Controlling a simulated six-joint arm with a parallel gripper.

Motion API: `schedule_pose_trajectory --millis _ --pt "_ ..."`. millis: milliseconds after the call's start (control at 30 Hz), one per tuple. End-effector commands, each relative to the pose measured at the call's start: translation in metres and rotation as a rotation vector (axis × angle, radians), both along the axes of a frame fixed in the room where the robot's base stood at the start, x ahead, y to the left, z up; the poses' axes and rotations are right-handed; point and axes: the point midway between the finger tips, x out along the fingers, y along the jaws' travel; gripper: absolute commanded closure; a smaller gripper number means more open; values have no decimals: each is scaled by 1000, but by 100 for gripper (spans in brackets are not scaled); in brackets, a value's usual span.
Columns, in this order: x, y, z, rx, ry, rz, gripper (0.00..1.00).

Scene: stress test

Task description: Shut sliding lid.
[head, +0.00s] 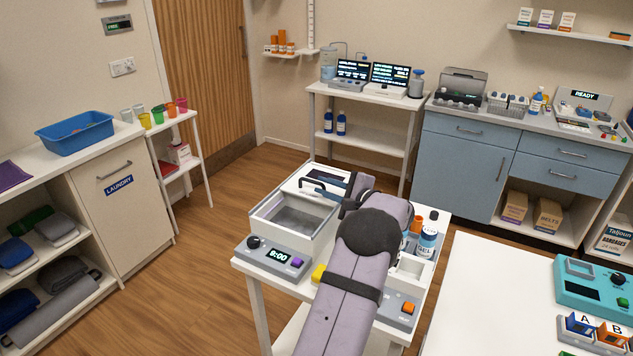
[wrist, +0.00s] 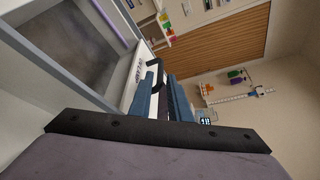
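A white box (head: 254,221) with a grey inside stands on a white table, its front part uncovered. Its white lid (head: 306,173) lies over the back part and carries a dark arched handle (head: 303,168). In the wrist view the open box (wrist: 62,45) fills the upper left, and the black handle (wrist: 154,67) is at the fingertips. My gripper (head: 328,186) is at the handle. Its two blue fingers (wrist: 161,80) stand apart with a gap between them, and part of the handle shows in that gap. I see no clear contact. My arm hides part of the lid's right side.
A control box with a display (head: 271,258) stands in front of the white box. Bottles (head: 427,241) and a white tray (head: 411,270) stand right of my arm. A second table (head: 490,290) is at the right. Open floor (head: 205,270) lies left.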

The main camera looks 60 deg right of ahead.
Motion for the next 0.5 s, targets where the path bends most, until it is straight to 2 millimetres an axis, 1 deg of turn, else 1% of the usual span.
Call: schedule_pose_trajectory --millis 33,200,300,500 --pt "7 -2 0 2 0 2 83" --pt "25 -9 -4 1 0 1 83" --pt "32 -12 -6 0 1 1 83" --pt "37 -14 -8 1 0 -1 83"
